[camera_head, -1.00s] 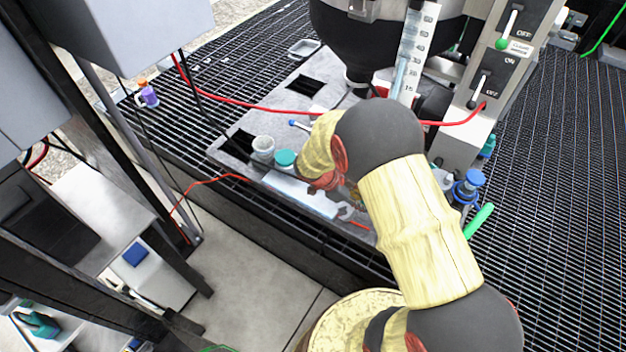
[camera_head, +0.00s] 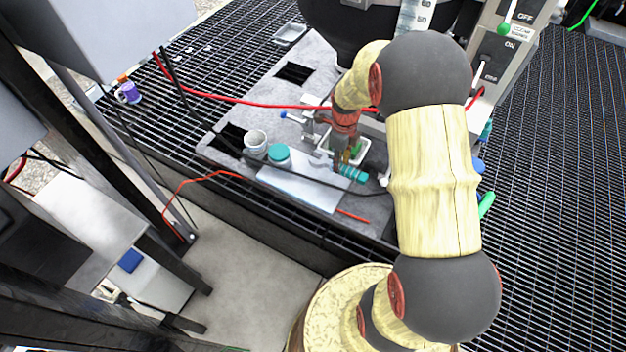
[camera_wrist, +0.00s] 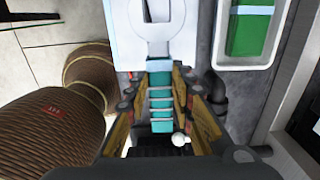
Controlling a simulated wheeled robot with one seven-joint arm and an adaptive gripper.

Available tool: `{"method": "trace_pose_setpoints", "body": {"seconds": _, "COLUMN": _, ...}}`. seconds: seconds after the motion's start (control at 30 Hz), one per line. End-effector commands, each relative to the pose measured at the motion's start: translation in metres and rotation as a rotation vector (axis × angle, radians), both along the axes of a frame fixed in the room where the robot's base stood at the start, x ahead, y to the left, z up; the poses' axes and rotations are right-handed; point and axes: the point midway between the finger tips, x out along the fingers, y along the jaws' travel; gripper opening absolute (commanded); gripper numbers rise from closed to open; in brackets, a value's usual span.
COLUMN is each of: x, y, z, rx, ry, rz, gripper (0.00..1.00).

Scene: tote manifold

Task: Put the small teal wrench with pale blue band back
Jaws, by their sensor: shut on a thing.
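The wrench shows in the wrist view with a grey open-ended head and a teal handle (camera_wrist: 161,108) crossed by pale blue bands. My gripper (camera_wrist: 161,82) is shut on this handle, with a finger on each side, and the head points away from my palm. In the head view the wrench (camera_head: 352,173) shows by the right part of a pale blue-white plate (camera_head: 300,192) on the grey work surface. The plate lies behind the wrench head in the wrist view; I cannot tell whether they touch. My gripper (camera_head: 342,150) is partly hidden by my wrist in the head view.
A teal-lidded jar (camera_head: 279,156) and a white cup (camera_head: 255,143) stand left of the plate. A white tray (camera_wrist: 272,62) with a green thing is on the right in the wrist view. A red cable (camera_head: 240,102) and a black hopper (camera_head: 345,25) are behind.

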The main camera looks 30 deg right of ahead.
Motion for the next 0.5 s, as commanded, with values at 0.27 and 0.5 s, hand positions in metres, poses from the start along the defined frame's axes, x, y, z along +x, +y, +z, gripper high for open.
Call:
{"method": "trace_pose_setpoints", "body": {"seconds": 0.27, "x": 0.03, "y": 0.045, "z": -0.043, "rx": -0.001, "ry": 0.001, "rz": 0.004, "gripper": 0.0}}
{"method": "trace_pose_setpoints", "body": {"seconds": 0.5, "x": 0.042, "y": 0.061, "z": -0.064, "rx": -0.002, "ry": -0.001, "rz": 0.002, "gripper": 0.0}}
